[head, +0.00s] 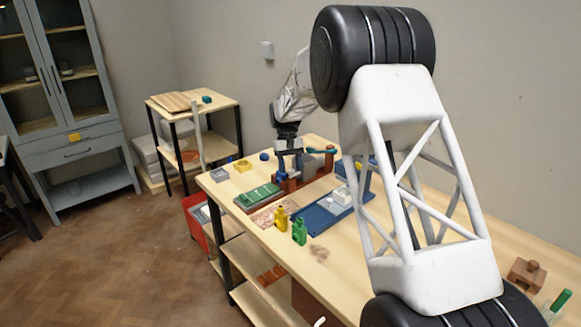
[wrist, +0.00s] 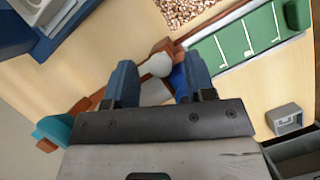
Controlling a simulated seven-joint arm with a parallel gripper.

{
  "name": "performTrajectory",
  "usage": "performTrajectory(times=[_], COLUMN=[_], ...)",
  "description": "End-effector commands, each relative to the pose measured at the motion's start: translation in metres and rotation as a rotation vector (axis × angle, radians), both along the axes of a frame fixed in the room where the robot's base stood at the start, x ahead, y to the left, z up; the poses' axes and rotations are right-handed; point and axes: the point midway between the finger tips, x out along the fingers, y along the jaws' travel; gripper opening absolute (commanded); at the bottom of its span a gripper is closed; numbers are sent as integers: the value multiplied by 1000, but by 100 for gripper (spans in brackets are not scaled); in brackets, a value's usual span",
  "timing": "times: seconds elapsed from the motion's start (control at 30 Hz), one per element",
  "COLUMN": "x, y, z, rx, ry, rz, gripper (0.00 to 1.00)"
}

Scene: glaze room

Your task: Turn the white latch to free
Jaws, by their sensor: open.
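A white rounded piece (wrist: 160,64), which looks like the white latch, shows in the wrist view between my fingertips, beside a red-brown block (wrist: 164,47). A bright blue part (wrist: 179,80) and a grey plate (wrist: 155,92) lie close to it. My gripper (wrist: 161,68) is open, one finger on each side of the white piece; I cannot tell whether either finger touches it. In the head view my gripper (head: 289,162) is over the red-brown fixture (head: 291,184), and the latch cannot be made out there.
A green board (head: 258,196) lies left of the fixture, and a blue base (head: 323,214) with pale parts lies to its right. A teal handle (head: 322,150) is close behind. Yellow (head: 281,218) and green (head: 299,231) bottle-shaped pieces stand near the table's front edge.

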Motion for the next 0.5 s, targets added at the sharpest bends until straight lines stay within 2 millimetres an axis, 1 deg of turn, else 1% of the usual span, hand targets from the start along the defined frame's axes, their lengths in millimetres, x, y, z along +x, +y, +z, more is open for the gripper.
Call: performTrajectory(times=[0.17, 0.27, 0.5], x=[4, 7, 18], y=[2, 3, 7], z=[9, 18, 47], rx=[0, 1, 1], ry=[-1, -2, -2], rz=[0, 0, 0], gripper=[50, 50, 50])
